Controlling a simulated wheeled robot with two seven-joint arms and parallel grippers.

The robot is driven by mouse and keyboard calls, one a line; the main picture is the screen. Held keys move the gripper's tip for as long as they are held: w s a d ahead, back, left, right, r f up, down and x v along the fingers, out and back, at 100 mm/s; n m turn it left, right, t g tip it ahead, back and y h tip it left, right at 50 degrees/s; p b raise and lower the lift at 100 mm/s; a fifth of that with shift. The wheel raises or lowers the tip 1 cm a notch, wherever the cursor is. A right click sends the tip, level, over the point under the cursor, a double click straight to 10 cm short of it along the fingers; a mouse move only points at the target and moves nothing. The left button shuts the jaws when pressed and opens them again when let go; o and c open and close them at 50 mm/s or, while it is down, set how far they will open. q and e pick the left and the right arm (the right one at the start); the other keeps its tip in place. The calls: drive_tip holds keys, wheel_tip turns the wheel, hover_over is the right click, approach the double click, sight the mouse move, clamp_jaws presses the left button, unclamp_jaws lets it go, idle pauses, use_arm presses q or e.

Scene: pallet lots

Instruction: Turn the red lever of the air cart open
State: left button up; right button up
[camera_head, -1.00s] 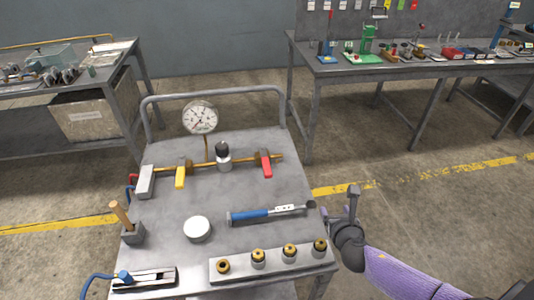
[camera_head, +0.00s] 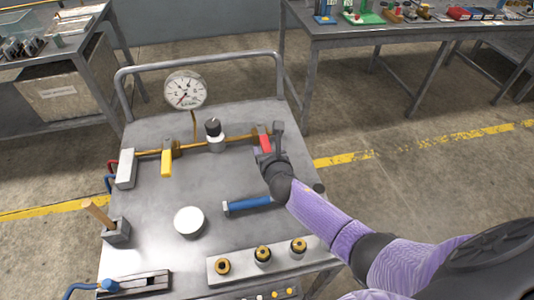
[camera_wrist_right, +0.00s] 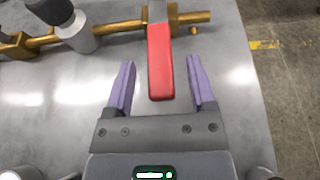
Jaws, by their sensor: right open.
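The air cart (camera_head: 150,210) has a grey metal top with a brass pipe (camera_head: 190,147) running across it. The red lever (camera_head: 265,143) sits at the right end of the pipe and is partly hidden by my right gripper (camera_head: 270,145). In the right wrist view the red lever (camera_wrist_right: 160,62) points down from its valve, crosswise to the pipe. My open right gripper (camera_wrist_right: 161,85) has one purple finger on each side of the lever's free end, with a gap on both sides. I see no contact. My left gripper is not in view.
A yellow lever (camera_head: 167,163), a black knob (camera_head: 213,128) and a round gauge (camera_head: 186,89) are on the same pipe line. Tables stand behind.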

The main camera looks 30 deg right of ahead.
drive_tip(key=shift+w, duration=0.3)
drive_tip(key=shift+c, duration=0.3)
clamp_jaws()
drive_tip(key=shift+d, duration=0.1)
idle(0.9)
